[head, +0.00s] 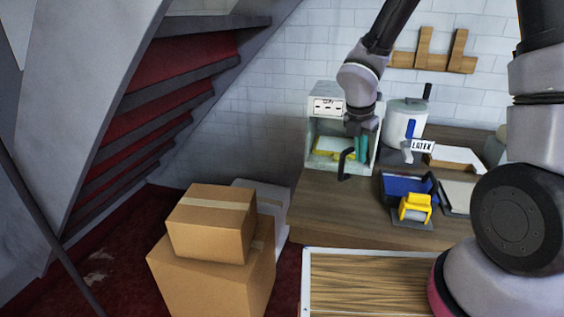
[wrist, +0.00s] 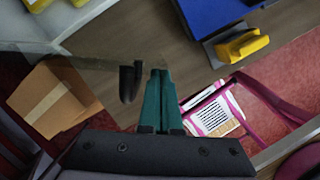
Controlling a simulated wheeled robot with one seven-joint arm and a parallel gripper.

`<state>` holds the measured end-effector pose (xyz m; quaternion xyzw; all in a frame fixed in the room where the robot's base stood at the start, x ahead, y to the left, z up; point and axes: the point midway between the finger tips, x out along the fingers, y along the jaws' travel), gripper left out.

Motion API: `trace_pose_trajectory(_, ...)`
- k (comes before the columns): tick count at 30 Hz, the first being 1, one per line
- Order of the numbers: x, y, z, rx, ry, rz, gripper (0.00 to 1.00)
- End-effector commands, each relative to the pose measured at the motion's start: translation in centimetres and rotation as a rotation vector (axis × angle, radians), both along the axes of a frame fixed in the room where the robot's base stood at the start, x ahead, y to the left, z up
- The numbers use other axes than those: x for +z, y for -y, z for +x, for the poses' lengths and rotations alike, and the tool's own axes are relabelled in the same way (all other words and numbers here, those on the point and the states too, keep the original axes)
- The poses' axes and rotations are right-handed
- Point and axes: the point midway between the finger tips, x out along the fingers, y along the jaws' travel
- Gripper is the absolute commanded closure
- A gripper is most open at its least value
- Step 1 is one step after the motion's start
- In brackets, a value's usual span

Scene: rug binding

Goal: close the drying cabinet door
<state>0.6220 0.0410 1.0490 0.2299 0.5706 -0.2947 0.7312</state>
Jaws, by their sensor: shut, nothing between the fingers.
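The drying cabinet (head: 312,142) is a small pale box on the wooden worktop, with a label on its upper front. Its front looks open, and yellow items show inside. A black door handle (head: 345,164) stands out in front of the cabinet; the door panel is see-through and hard to make out. In the wrist view the handle (wrist: 127,83) is just left of my fingers, at the end of a thin translucent panel (wrist: 85,63). My gripper (head: 362,157) has teal fingers, shut and empty, pointing down in front of the cabinet. The fingers (wrist: 158,74) look close beside the handle; contact is unclear.
A white pot (head: 404,122) and a LATEX sign (head: 423,146) stand right of the cabinet. A blue tray (head: 402,187) and a yellow tool (head: 415,208) lie nearer. Stacked cardboard boxes (head: 211,222) stand on the floor at left, below the stairs.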

Motion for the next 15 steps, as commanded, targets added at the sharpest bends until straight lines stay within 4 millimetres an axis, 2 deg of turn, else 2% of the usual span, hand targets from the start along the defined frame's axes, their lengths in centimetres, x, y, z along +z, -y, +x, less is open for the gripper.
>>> trace_pose_trajectory(1,0.0,1.1,1.0,0.033,0.001,0.002,1.0)
trace_pose_trajectory(6,0.0,3.7,3.8,0.188,0.002,0.002,1.0)
trace_pose_trajectory(12,0.0,5.9,7.0,0.359,0.001,0.003,1.0)
trace_pose_trajectory(15,0.0,6.5,8.4,0.358,0.001,0.001,1.0)
